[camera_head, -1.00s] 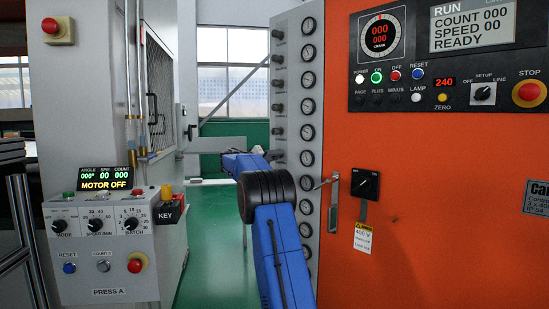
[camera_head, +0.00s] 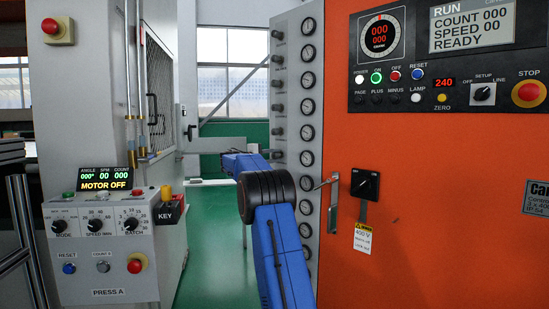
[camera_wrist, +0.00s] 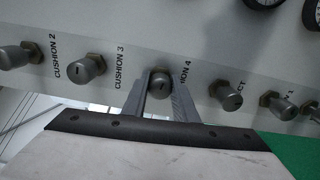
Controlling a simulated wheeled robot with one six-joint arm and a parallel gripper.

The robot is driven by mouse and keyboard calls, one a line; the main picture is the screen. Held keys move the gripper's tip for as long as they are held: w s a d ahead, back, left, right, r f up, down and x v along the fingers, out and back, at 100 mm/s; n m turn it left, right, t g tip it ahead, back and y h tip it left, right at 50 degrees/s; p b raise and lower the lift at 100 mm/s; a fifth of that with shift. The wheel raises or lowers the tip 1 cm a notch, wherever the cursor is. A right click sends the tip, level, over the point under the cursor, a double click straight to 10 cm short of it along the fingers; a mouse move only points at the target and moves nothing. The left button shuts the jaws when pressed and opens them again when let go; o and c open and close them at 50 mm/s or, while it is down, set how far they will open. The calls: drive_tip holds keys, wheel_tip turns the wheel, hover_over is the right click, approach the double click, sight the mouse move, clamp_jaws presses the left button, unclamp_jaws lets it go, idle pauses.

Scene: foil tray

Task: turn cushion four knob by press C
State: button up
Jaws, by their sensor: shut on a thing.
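The press panel (camera_head: 293,75) is a tall pale strip with a column of dark knobs and a column of gauges. In the wrist view, my gripper (camera_wrist: 162,88) has its two grey fingers on either side of a round grey knob (camera_wrist: 160,81) and is shut on it. This knob sits between the label CUSHION 3 (camera_wrist: 119,69) and a label ending in "ION 4" (camera_wrist: 185,67), partly hidden by the right finger. A small dark slot marks its face. In the head view, my blue arm reaches the panel's lower left edge; the fingers cannot be made out there.
Neighbouring knobs stand close by, one to the left (camera_wrist: 88,69) and one to the right (camera_wrist: 227,96). An orange cabinet (camera_head: 440,210) with a lever and switches is on the right. A grey press (camera_head: 85,110) with a control box is on the left.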

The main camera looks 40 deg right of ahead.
drive_tip(key=shift+n, duration=0.6)
drive_tip(key=o, duration=1)
drive_tip(key=shift+a, duration=0.1)
drive_tip(key=shift+o, duration=0.2)
drive_tip(key=a, duration=1.7)
drive_tip(key=shift+s+a, duration=0.2)
idle(0.9)
